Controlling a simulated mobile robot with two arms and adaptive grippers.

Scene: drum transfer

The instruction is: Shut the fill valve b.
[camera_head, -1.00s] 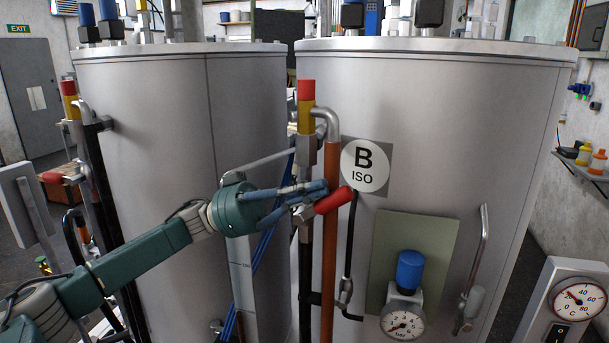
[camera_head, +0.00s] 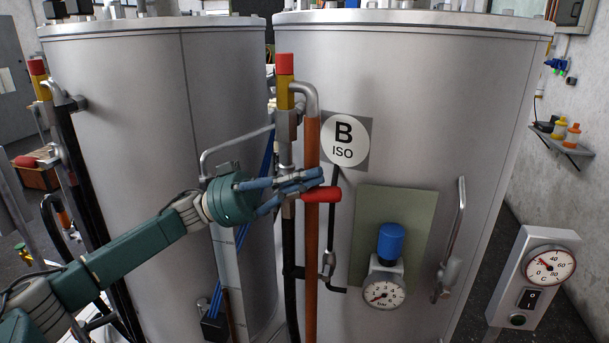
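The fill valve b is on the pipework in front of the tank labelled B (camera_head: 437,130). Its red lever handle (camera_head: 324,195) lies about level, pointing right across the orange pipe (camera_head: 312,260). The valve body behind the fingers is mostly hidden. My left gripper (camera_head: 318,180) comes in from the left, with its blue-grey fingers at the handle's upper left side. The fingers overlap the handle in the picture; whether they grip it or only touch it is unclear. My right gripper is not in view.
A second tank (camera_head: 130,110) stands at left with its own red-handled valve. A blue-capped gauge (camera_head: 384,294), a bent grey handle (camera_head: 452,240) and a black hose (camera_head: 330,225) are right of the pipe. A control box (camera_head: 535,277) stands at lower right.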

